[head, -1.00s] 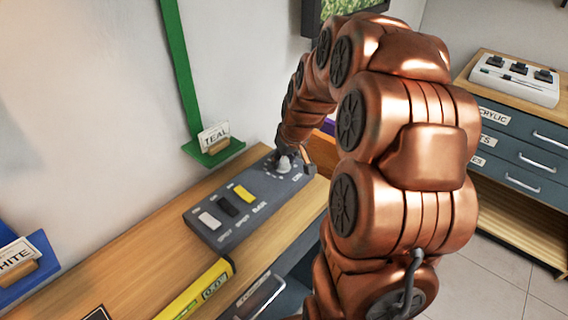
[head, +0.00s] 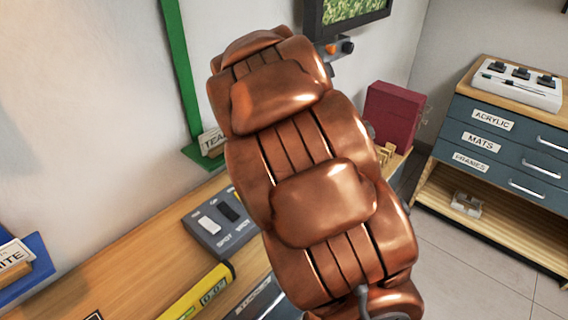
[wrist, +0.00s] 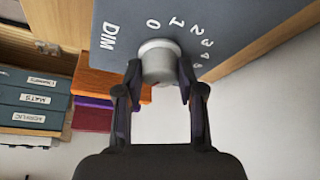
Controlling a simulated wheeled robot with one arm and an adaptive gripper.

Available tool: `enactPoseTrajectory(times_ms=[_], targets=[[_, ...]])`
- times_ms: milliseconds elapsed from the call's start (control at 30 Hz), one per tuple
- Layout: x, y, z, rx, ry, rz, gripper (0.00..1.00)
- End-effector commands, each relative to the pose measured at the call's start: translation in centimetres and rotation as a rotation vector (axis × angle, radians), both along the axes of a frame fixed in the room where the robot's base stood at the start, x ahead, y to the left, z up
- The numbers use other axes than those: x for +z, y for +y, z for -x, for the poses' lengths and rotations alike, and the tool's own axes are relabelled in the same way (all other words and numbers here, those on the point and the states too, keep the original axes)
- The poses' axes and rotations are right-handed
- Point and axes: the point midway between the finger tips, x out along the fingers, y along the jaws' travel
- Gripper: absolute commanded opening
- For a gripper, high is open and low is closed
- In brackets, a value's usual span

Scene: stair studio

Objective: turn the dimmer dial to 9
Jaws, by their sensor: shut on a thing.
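The dimmer dial (wrist: 158,62) is a pale grey round knob on a dark grey panel. In the wrist view its printed numbers 0, 1, 2, 3 and more curve around it, with "DIM" beside them. My gripper (wrist: 158,85) is shut on the dial, one finger on each side. I cannot make out which number the dial points to.
The panel sits on a wooden bench (head: 135,255) against the wall. A green holder (head: 186,100) with a "TEAL" label stands behind it. A yellow level (head: 205,290) lies in front. A red box (head: 393,115) and a drawer cabinet (head: 500,150) are to the right.

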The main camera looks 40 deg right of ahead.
Motion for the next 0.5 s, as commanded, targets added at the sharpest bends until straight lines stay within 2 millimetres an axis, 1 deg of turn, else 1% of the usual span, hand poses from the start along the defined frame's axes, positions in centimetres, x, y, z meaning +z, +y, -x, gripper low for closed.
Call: enactPoseTrajectory(times_ms=[200, 500], targets=[[0.02, -0.02, -0.03, -0.035, -0.001, 0.0, 0.03], [0.02, 0.0, -0.02, -0.04, 0.0, 0.0, 0.03]])
